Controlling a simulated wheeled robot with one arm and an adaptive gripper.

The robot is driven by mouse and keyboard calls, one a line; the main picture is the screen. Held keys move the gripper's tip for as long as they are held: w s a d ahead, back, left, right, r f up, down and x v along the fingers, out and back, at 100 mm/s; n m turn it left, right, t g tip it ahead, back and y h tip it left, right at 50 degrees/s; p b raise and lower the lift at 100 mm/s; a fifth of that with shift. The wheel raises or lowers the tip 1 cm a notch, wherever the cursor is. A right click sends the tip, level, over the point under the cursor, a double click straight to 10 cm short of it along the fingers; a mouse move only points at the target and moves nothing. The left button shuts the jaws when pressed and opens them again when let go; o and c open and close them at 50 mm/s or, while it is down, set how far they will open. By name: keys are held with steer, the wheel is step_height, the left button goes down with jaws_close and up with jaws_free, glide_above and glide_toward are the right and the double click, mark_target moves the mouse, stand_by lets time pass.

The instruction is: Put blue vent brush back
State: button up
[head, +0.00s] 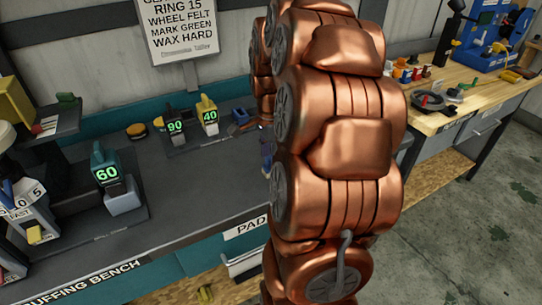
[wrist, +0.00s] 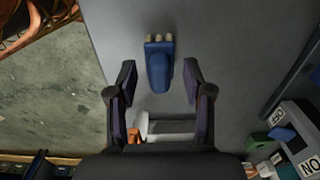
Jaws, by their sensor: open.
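The blue vent brush (wrist: 159,70) lies on the grey bench top in the wrist view, with pale tan bristle tufts at its far end. My gripper (wrist: 158,76) is open, with one dark finger on each side of the brush and a visible gap to both. I cannot tell how high the fingertips are above the bench. In the head view my copper arm hides most of that part of the bench. A small blue shape (head: 266,153) shows at the arm's left edge, and I cannot tell whether it is the brush.
In the head view, the buffing bench (head: 185,195) holds stands marked 60 (head: 107,175), 90 (head: 175,127) and 40 (head: 209,115). A wooden bench (head: 480,92) with a blue rack stands at the right. The wrist view shows a white piece (wrist: 170,128) between the finger bases.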

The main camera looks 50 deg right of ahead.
step_height(320, 180, up, 12)
steer(key=shift+f, duration=0.2)
stand_by(0.4)
